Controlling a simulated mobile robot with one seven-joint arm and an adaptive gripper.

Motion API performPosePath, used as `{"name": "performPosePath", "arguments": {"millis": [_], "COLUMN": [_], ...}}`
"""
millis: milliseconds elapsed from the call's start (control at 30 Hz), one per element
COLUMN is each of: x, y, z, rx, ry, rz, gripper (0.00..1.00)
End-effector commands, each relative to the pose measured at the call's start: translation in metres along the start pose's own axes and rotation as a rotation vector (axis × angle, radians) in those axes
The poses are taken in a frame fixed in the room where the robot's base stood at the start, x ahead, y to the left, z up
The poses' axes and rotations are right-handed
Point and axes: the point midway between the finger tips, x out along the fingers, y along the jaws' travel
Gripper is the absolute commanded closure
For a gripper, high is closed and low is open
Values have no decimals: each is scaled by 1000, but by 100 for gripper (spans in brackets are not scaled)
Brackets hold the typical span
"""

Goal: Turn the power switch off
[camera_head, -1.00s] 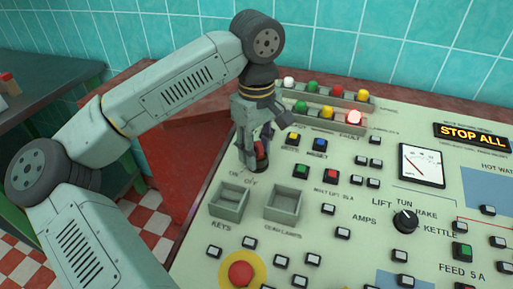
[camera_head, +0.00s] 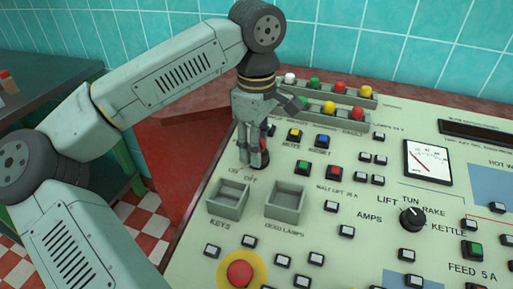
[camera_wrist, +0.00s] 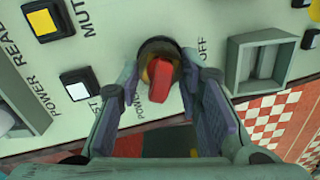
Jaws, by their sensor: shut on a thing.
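The power switch is a red lever on a round black base (camera_head: 261,172) near the panel's left edge, above the words ON and OFF. In the wrist view the red lever (camera_wrist: 161,78) runs nearly upright in the picture, with a yellow patch beside it. The OFF lettering (camera_wrist: 203,48) shows to its right; the ON lettering is hidden there. My gripper (camera_head: 254,163) points down at the switch, its fingers on either side of the lever and shut on it. The fingers hide part of the switch in the head view.
Two grey trays, KEYS (camera_head: 228,199) and DEAD LAMPS (camera_head: 287,203), lie just in front of the switch. Coloured lamps (camera_head: 340,87) stand behind it. A red mushroom button (camera_head: 240,272) is nearer the front. The display (camera_head: 478,131) at right is dark.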

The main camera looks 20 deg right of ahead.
Motion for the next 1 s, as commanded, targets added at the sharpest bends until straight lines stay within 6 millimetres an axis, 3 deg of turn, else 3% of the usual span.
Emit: {"name": "performPosePath", "arguments": {"millis": [1000], "x": [0], "y": [-2], "z": [0], "rx": [-432], "ry": [0], "rz": [2], "gripper": [95]}}
